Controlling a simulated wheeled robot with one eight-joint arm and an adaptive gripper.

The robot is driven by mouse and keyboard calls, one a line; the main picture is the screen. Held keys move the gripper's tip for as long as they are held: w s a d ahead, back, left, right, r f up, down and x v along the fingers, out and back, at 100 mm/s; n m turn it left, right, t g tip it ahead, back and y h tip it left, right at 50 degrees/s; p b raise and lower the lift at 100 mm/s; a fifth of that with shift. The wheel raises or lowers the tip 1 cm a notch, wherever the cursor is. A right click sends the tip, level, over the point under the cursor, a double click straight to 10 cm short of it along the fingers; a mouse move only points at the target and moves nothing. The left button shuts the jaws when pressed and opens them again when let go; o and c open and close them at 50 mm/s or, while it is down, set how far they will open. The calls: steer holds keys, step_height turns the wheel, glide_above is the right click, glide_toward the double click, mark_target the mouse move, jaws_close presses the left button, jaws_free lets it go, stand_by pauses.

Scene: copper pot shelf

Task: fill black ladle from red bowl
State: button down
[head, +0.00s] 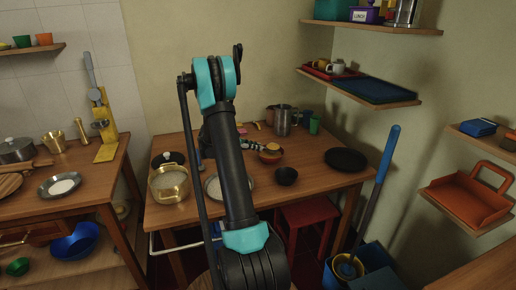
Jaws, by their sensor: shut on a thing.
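The red bowl (270,156) stands on the wooden table behind and right of my arm, with something yellow-orange showing at its top. My gripper (259,147) is small and partly hidden behind my arm, low over the table at the back left edge of the red bowl. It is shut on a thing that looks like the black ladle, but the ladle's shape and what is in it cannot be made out. Whether the ladle touches the bowl cannot be told.
A small black bowl (286,176) stands in front of the red bowl. A black pan (346,160) lies to the right, and a metal pitcher (283,120) and green cup (314,125) behind. A brass pot (168,184) and pale plate (214,188) stand left.

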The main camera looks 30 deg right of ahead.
steer(key=shift+a+r, duration=0.2)
steer(key=shift+r, duration=0.6)
steer(key=shift+a+r, duration=0.15)
steer(key=shift+r, duration=0.65)
steer(key=shift+s+y, duration=0.1)
steer(key=shift+y, duration=0.5)
steer(key=shift+h, duration=0.9)
